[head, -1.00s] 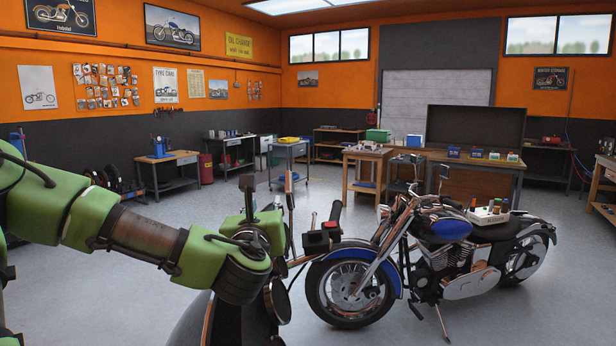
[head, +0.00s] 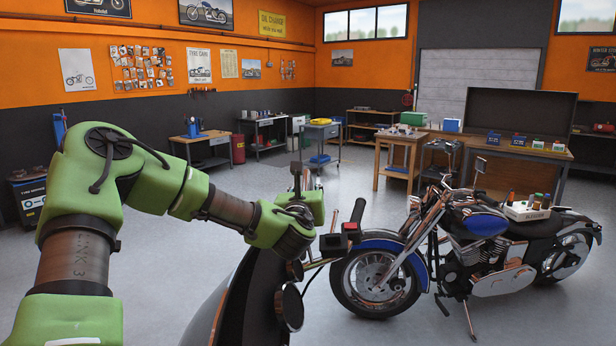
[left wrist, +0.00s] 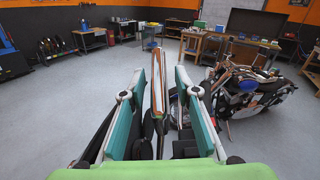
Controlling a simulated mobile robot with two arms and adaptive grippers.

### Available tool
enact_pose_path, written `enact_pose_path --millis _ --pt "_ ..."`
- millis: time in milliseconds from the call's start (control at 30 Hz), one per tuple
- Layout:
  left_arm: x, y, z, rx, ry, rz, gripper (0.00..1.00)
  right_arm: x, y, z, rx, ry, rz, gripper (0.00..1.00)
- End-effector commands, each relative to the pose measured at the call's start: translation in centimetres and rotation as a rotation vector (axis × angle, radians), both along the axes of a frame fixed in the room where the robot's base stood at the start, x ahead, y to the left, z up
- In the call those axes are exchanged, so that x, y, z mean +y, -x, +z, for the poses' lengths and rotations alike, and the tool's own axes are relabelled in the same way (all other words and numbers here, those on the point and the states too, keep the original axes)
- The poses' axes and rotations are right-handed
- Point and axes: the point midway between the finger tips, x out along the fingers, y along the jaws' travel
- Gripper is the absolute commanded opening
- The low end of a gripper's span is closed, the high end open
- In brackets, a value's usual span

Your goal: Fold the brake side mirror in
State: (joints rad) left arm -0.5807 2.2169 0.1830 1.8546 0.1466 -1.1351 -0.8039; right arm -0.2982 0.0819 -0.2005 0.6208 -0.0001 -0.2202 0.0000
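In the left wrist view, the side mirror (left wrist: 155,75) is a thin, upright piece with a copper-coloured rim, seen nearly edge-on. It stands between the two teal-padded fingers of my left gripper (left wrist: 159,90), which are spread with visible gaps on both sides. In the head view, my left gripper (head: 302,182) is at the near motorcycle's handlebar and hides most of the mirror. The black handlebar grip (head: 358,211) and a switch box with a red part (head: 350,228) are just right of it. My right gripper is in neither current view.
The near motorcycle's dark front body (head: 258,300) lies below my left forearm. A blue motorcycle (head: 485,225) with a white tray (head: 527,211) on its seat stands behind to the right. Workbenches (head: 400,160) line the back. Open floor lies to the left.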

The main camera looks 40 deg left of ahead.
Motion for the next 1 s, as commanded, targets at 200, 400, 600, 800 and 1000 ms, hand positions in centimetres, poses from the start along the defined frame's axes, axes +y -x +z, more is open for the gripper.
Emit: enact_pose_path --millis 200,400,600,800,1000 --pt "1.3 -1.8 0.2 0.0 -0.002 0.0 0.29 0.4 -1.3 1.2 -0.02 -0.007 0.0 0.4" --pt "1.6 -2.2 0.0 0.0 -0.001 -0.001 0.29 0.4 0.1 1.2 0.001 -0.005 -0.002 0.4" --pt "1.6 -2.2 0.0 -0.001 -0.001 -0.001 0.24 0.4 0.8 1.1 0.011 -0.004 -0.002 0.4" --pt "1.6 -2.1 0.0 -0.001 -0.001 -0.001 0.0 0.4 0.7 1.1 0.01 -0.004 -0.002 0.4" --pt "1.7 -2.1 -0.1 0.0 -0.004 -0.007 0.0 0.3 0.3 0.9 0.005 -0.004 -0.002 0.4"
